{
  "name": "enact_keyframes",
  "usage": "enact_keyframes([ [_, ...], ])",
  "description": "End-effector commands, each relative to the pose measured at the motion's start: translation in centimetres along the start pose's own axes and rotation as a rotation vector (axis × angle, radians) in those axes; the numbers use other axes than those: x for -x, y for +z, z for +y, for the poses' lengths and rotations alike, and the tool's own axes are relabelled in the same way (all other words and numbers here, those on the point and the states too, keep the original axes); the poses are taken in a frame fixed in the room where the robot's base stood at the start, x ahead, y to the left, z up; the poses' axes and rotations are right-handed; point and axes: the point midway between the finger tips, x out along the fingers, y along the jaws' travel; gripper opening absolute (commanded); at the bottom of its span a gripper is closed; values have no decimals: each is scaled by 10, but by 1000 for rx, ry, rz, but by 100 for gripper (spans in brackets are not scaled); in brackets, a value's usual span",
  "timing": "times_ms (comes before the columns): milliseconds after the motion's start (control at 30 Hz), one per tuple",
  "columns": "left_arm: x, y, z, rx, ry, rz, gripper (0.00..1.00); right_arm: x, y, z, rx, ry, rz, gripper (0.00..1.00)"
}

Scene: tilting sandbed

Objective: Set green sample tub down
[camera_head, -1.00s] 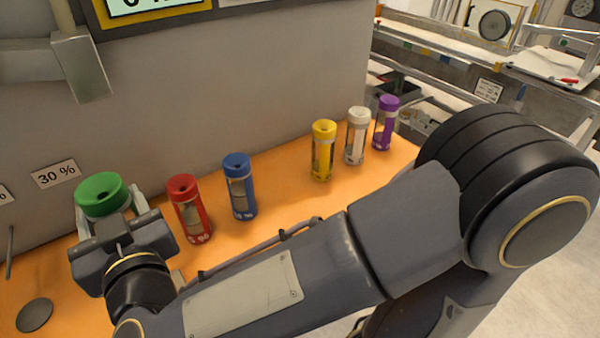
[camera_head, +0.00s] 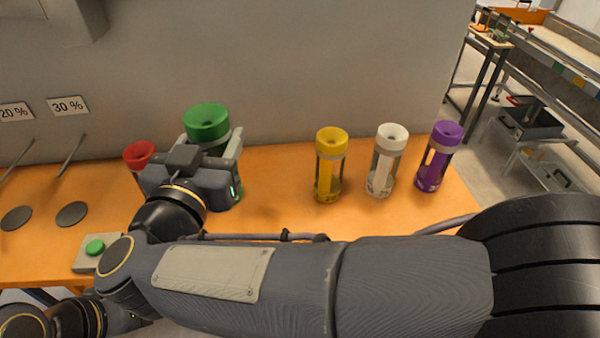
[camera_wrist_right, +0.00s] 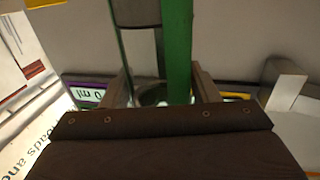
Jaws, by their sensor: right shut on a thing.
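The green sample tub (camera_head: 207,118) is upright between the fingers of my right gripper (camera_head: 211,148), at the left-centre of the head view. My right gripper is shut on its body. The tub's green strip and clear side also fill the middle of the right wrist view (camera_wrist_right: 178,50). Its lower part is mostly hidden by the gripper, so I cannot tell whether its base touches the orange table (camera_head: 275,190). My left gripper is not in view.
A red tub (camera_head: 139,152) stands close left, partly hidden by my gripper. Yellow (camera_head: 330,168), white (camera_head: 385,162) and purple (camera_head: 438,158) tubs stand to the right. Bare table lies between green and yellow. A grey wall (camera_head: 290,65) rises behind. A green button box (camera_head: 95,250) sits front left.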

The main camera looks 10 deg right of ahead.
Motion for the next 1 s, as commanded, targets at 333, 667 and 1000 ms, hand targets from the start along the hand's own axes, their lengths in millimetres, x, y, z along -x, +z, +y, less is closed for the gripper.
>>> enact_keyframes([
  [333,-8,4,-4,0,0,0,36,-72,46,39,5,4,0,23],
  [667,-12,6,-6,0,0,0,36,-94,75,51,0,2,1,23],
  [1000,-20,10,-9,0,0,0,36,-106,119,57,1,0,2,23],
])
